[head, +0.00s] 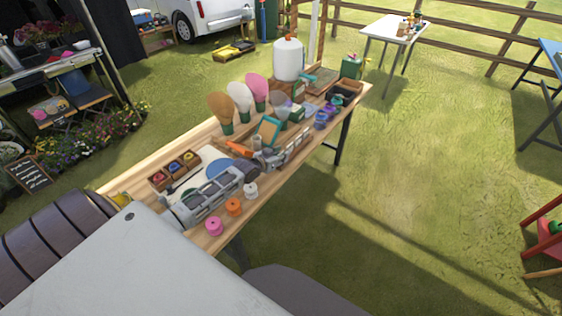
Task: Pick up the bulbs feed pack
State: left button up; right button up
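No pack's label is readable, so I cannot tell for sure which thing is the bulbs feed pack. A teal pack with an orange-brown front (268,131) stands tilted near the middle of the wooden table (208,137). A small green and white pack (297,113) stands just behind and right of it. My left arm reaches in from the lower left along the table's front side. My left gripper (297,143) is low over the table, in front and right of the teal pack. Its fingers are too small to tell open from shut. My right gripper is not in view.
Brown, white and pink fan-shaped things (240,97) stand along the back. A white jug (288,60) stands at the far end. Orange (233,207), pink (214,226) and white spools line the front edge. A wooden tray (175,170) lies at left.

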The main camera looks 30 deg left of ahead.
pick_arm(q)
jog(key=shift+w+f, duration=0.15)
jog(key=shift+w, duration=0.15)
dwell(0.4)
grip_shut()
